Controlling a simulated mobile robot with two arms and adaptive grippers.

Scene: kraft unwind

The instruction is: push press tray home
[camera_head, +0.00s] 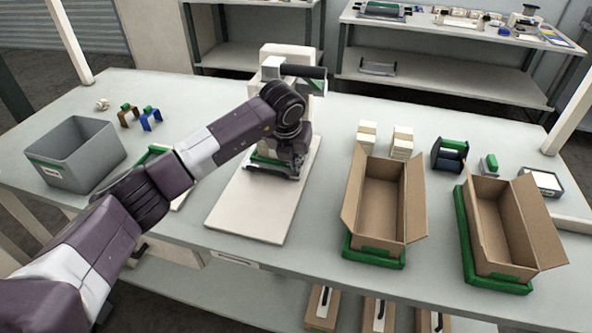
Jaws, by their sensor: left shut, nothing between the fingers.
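The press (290,57) stands at the back middle of the table, a cream upright with a dark horizontal bar and a green patch. A cream base board (250,208) extends from it towards the front, and its front part is bare. My left arm reaches in from the left across the table. My left gripper (271,170) points down, shut, low in front of the press. A green edge shows beside it, perhaps part of the press tray. My arm and gripper hide most of this spot, so I cannot tell whether they touch or how far in the tray sits. My right gripper is out of view.
A grey bin (84,152) stands at left, with small blue and brown pieces behind it. Two open cardboard boxes (385,200) (497,225) sit on green trays at right. Behind them are cream stacks (402,142) and a dark green-topped holder (450,156).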

